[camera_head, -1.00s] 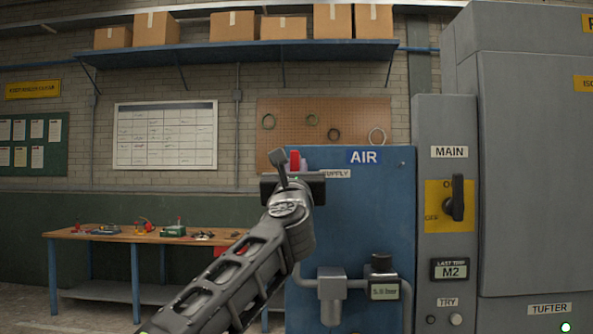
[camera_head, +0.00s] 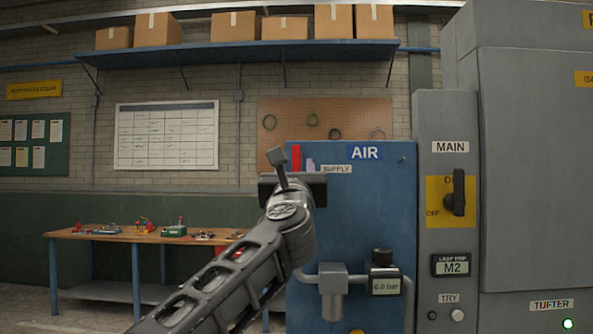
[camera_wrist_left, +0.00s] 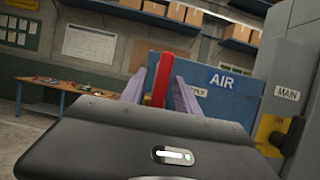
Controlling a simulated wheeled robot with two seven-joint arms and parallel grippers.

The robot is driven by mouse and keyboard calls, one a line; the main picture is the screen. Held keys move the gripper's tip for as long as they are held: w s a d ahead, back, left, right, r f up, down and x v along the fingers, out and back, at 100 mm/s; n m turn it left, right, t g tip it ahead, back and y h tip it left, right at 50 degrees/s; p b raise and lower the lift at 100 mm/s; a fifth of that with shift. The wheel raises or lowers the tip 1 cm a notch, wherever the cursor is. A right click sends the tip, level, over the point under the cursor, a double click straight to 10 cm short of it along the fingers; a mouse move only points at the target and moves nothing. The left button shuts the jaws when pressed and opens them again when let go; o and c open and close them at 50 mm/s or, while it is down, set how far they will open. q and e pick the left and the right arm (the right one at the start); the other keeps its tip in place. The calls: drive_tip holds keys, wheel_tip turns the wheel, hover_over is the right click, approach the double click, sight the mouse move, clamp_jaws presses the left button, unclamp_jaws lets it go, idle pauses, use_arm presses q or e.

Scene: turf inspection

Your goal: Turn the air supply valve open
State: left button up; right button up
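The air supply valve's red handle (camera_head: 296,158) stands upright at the top left of the blue AIR panel (camera_head: 365,215). In the left wrist view the red handle (camera_wrist_left: 163,80) rises between the two purple fingers of my left gripper (camera_wrist_left: 160,84). The fingers stand apart, one on each side, with a gap showing on the left. In the head view my left gripper (camera_head: 303,165) is in front of the handle's lower part, and its wrist hides the valve body. The pressure display (camera_head: 386,287) reads 6.0 bar. My right gripper is not in view.
A grey cabinet with the MAIN rotary switch (camera_head: 455,193) stands right of the blue panel. A workbench (camera_head: 150,238) with small tools is at the left. A shelf (camera_head: 240,50) with cardboard boxes runs above.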

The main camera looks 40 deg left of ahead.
sight(296, 170)
use_arm(q)
drive_tip(key=b+v, duration=0.1)
drive_tip(key=v, duration=0.3)
drive_tip(key=shift+s+d+f, duration=0.2)
drive_tip(key=shift+s, duration=0.1)
